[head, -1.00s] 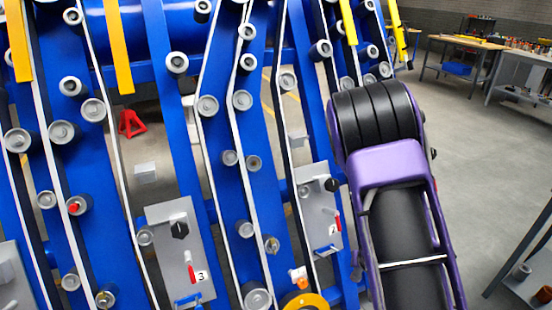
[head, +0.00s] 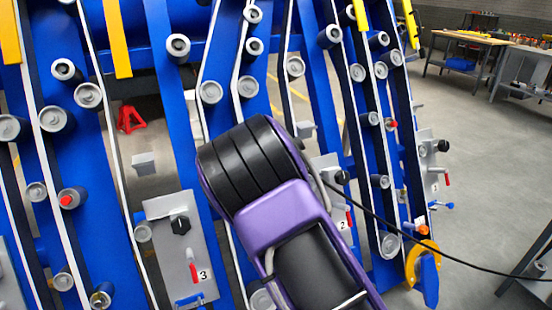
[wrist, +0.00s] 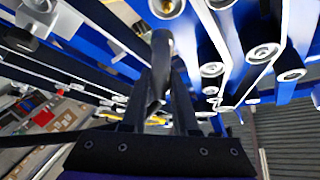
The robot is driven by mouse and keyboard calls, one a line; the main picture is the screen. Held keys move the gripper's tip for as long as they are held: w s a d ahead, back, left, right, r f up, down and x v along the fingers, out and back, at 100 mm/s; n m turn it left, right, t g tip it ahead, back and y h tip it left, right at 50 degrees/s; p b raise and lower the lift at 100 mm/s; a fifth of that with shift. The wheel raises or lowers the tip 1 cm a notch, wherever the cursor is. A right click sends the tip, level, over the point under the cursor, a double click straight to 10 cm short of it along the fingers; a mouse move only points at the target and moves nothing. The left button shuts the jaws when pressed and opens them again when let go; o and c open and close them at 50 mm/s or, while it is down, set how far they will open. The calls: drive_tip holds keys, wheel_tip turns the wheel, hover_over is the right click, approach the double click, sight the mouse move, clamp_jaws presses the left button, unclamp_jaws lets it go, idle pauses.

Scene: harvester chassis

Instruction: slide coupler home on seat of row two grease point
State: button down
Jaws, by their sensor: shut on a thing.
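My gripper (wrist: 160,70) shows in the wrist view, its two dark fingers closed on a dark, tube-shaped coupler (wrist: 160,52). The coupler points up and away among the blue row units. In the head view my purple and black arm hides the gripper and coupler. The grey panel marked 2 (head: 342,212) shows just right of my arm, partly covered by it. I cannot pick out the row two grease point or its seat, and cannot tell whether the coupler touches anything.
A black hose (head: 420,248) runs from beside my arm to the right edge. Rollers stick out from the blue frames. Open floor (head: 485,170) lies right.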

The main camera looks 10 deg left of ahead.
drive_tip(key=shift+a+r, duration=0.1)
drive_tip(key=shift+a, duration=0.05)
drive_tip(key=shift+f+n+y+b, duration=0.25)
drive_tip(key=shift+n+y+b, duration=0.05)
drive_tip(key=shift+n+b, duration=0.4)
drive_tip(key=shift+w+a, duration=0.15)
drive_tip(key=shift+w, duration=0.05)
drive_tip(key=shift+w+a+f, duration=0.55)
drive_tip(key=shift+w+a, duration=0.05)
drive_tip(key=shift+w, duration=0.15)
drive_tip(key=shift+w+a+f, duration=0.5)
drive_tip(key=shift+w+a, duration=0.05)
drive_tip(key=shift+w, duration=0.15)
drive_tip(key=shift+w+f, duration=0.1)
drive_tip(key=shift+w+a+f, duration=0.45)
drive_tip(key=shift+w+a, duration=0.05)
drive_tip(key=shift+w, duration=0.1)
drive_tip(key=shift+s+d+r+p, duration=0.25)
drive_tip(key=shift+s+d+r, duration=0.3)
drive_tip(key=shift+s, duration=0.2)
drive_tip(key=shift+s+d+r+p, duration=0.2)
drive_tip(key=shift+s+d+r, duration=0.35)
drive_tip(key=shift+s, duration=0.15)
